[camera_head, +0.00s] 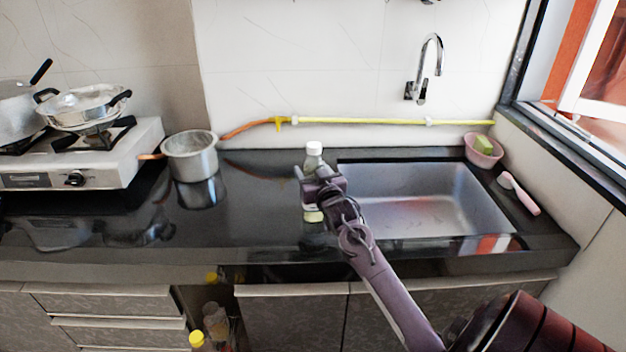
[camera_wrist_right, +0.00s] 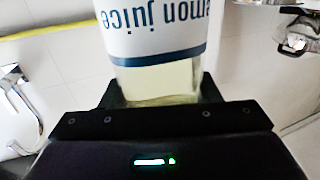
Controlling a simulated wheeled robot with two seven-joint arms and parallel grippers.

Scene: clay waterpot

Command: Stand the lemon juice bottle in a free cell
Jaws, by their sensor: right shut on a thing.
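The lemon juice bottle (camera_head: 314,157) is upright in the head view, with a white cap, beside the left edge of the sink. Its white label with blue lettering fills the top of the right wrist view (camera_wrist_right: 155,35), where it appears upside down. My right gripper (camera_head: 318,187) is shut on the bottle's body and hides its middle. In the right wrist view its fingers (camera_wrist_right: 160,92) flank the bottle. I cannot tell whether the bottle touches the counter. My left gripper is not in view. No cell is clearly visible.
Yellow-capped bottles (camera_head: 197,340) stand low in an opening between the cabinets. The sink (camera_head: 420,200) is right of the bottle, a metal pot (camera_head: 190,158) left. A stove (camera_head: 80,165) is far left. The dark counter (camera_head: 250,215) between pot and bottle is clear.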

